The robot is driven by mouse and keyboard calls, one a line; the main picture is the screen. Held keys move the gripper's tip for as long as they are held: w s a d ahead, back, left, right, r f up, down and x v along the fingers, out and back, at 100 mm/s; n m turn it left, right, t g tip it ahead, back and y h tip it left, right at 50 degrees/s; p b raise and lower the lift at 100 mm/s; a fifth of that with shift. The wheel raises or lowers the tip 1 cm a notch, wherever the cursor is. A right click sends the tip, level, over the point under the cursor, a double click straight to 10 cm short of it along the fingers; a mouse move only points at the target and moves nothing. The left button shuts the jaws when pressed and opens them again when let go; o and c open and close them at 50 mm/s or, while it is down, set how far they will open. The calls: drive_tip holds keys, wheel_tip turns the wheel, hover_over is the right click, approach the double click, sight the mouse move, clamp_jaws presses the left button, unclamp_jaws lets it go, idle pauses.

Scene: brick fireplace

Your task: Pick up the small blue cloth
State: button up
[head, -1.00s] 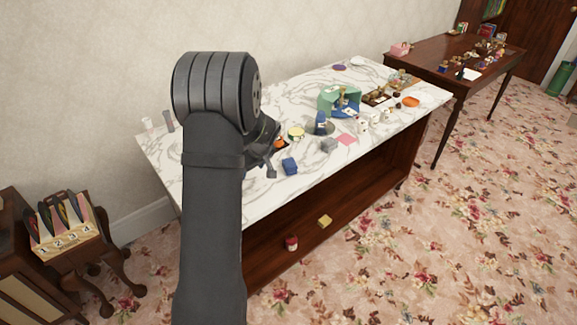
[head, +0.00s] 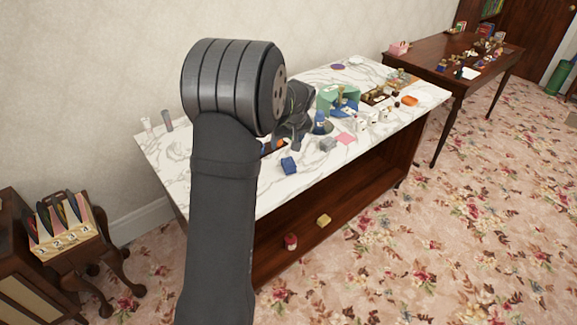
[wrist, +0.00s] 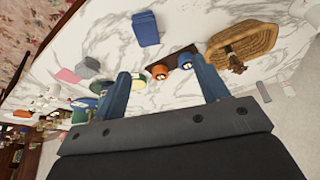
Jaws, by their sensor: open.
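A small dark-blue item (head: 288,165), block-like and perhaps the folded cloth, lies near the front edge of the marble table. It also shows at the top of the wrist view (wrist: 145,28), beyond my fingers and apart from them. Another blue piece (head: 346,105) shows at the green container (head: 327,98); I cannot tell if it is cloth. My gripper (wrist: 164,88) is open, its two fingers spread wide with nothing held. In the head view my gripper (head: 290,140) is over the table behind the dark-blue item, partly hidden by my arm.
A grey block (head: 327,144) and a pink sheet (head: 346,138) lie right of the dark-blue item. In the wrist view, a wicker basket (wrist: 235,45) and an orange pot (wrist: 160,71) are near my fingers. Bare marble (head: 262,192) shows at the front left.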

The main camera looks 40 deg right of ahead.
drive_tip(key=s+d+r, duration=0.1)
drive_tip(key=m, duration=0.1)
approach(289, 161)
drive_tip(key=x, duration=0.5)
drive_tip(key=shift+a, duration=0.35)
drive_tip(key=x, duration=0.5)
drive_tip(key=shift+d, duration=0.2)
drive_tip(key=c, duration=1.1)
